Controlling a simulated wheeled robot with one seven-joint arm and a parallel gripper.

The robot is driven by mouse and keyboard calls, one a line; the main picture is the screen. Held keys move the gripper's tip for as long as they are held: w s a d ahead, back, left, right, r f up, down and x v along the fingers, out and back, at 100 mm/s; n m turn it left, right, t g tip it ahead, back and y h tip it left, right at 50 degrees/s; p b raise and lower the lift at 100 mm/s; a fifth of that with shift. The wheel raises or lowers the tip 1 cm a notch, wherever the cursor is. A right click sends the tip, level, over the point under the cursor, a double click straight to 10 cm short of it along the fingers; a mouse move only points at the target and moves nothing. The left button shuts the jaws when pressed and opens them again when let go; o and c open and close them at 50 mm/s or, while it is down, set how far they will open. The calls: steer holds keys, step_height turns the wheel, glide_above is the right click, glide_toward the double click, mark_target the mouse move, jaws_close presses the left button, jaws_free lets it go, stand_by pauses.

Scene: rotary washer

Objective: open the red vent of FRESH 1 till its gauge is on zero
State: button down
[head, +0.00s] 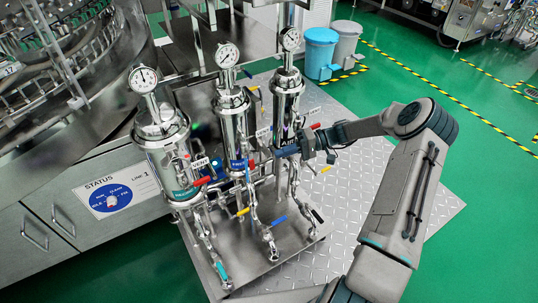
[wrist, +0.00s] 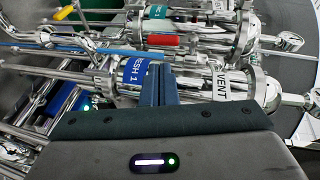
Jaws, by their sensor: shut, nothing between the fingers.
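The FRESH 1 unit is the middle steel housing (head: 232,108), with a blue label (head: 238,164). The label also shows in the wrist view (wrist: 134,72), partly hidden by my fingers. A red vent handle (head: 250,164) sticks out just right of the label in the head view; I cannot make it out in the wrist view, where my fingers may cover it. The unit's round gauge (head: 227,55) stands on top; its needle is too small to read surely. My gripper (head: 281,152) is shut and empty, its tips close to the red handle. Whether they touch it I cannot tell.
A left housing (head: 162,140) with a teal label and red handle (head: 201,181), and a right housing (head: 287,95) with a red handle (head: 314,126), stand close on both sides. Pipes and coloured valve levers crowd below.

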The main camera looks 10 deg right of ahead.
mark_target(251, 162)
steer(key=s+v, duration=0.1)
steer(key=v, duration=0.6)
steer(key=s+a+r+n+t+h+b, duration=0.1)
steer(key=a+r+n+t+h+b, duration=0.2)
steer(key=a+r+h+b, duration=0.35)
steer(key=a+f+h+b, duration=0.2)
steer(key=a+f+b, duration=0.2)
steer(key=a+f, duration=0.3)
steer(key=shift+a+f, duration=0.15)
steer(key=shift+f, duration=0.3)
steer(key=shift+a, duration=0.1)
